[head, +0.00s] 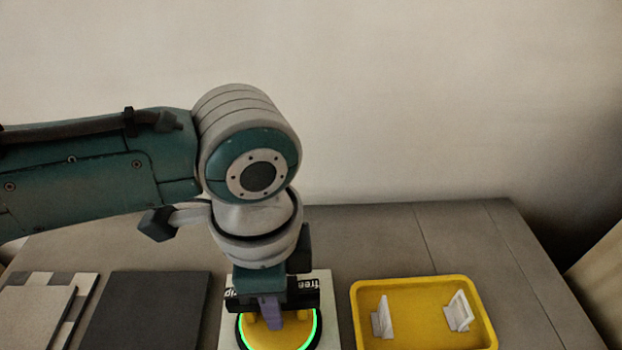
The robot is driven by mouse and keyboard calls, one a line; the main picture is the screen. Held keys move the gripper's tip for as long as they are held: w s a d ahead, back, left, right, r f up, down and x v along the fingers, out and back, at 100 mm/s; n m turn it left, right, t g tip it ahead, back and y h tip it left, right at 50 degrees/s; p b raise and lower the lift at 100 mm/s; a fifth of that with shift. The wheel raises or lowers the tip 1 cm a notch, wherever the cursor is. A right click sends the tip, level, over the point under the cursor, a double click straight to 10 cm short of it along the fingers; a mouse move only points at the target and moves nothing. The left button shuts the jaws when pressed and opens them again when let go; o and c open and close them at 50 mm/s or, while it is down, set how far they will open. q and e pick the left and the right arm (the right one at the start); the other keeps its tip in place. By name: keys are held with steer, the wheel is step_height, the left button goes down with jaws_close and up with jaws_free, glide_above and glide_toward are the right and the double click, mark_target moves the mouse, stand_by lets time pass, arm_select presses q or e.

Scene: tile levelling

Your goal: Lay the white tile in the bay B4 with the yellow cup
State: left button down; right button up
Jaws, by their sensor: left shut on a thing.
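My left gripper (268,312) points down and is shut on the yellow cup (296,335) near the bottom middle of the head view. The cup has a lit green ring around it and is partly covered by the gripper. It sits on the white tile (328,300), which shows around the cup and bears dark lettering, partly hidden. I cannot tell whether the tile rests on the surface or is a little above it. No bay label B4 is readable. My right gripper is not in view.
A yellow tray (355,310) with two white pieces, one at left (382,318) and one at right (458,311), stands right of the tile. A dark slab (145,310) lies to the left. Grey tiles (35,312) lie at the far left. The table (380,235) is clear behind.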

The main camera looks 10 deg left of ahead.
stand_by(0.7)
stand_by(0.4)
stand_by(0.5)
arm_select(q)
steer(key=c, duration=0.6)
jaws_free()
